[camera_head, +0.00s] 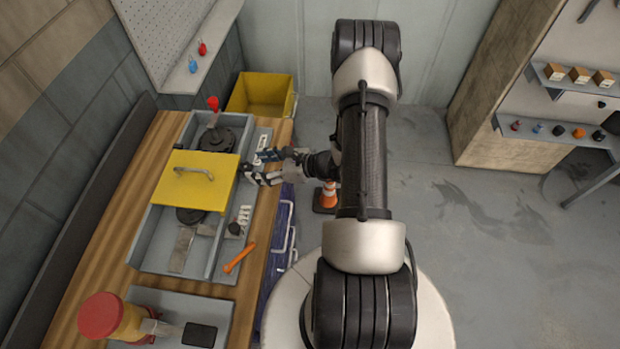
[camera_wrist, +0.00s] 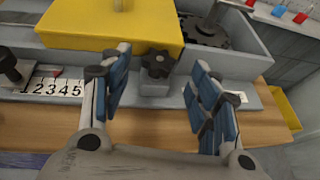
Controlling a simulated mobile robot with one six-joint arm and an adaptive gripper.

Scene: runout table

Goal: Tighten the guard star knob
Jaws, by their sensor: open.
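The guard star knob (camera_wrist: 157,64) is a dark, lobed knob on a grey block at the tray's front wall, beside the yellow guard (camera_wrist: 110,24). In the wrist view it sits between and beyond my fingers. My gripper (camera_wrist: 160,88) is open and empty, its blue-padded fingers to either side of the knob, apart from it as far as I can tell. In the head view my gripper (camera_head: 258,167) is at the right edge of the yellow guard (camera_head: 192,185), which has a grey handle. The knob is hidden or too small to tell there.
The grey tray (camera_head: 148,240) stands on a wooden bench (camera_head: 172,124). A number strip (camera_wrist: 48,88) and a black knob (camera_wrist: 10,66) lie left of my fingers. An orange tool (camera_head: 240,257) lies nearer. A yellow bin (camera_head: 262,92) stands at the far end.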

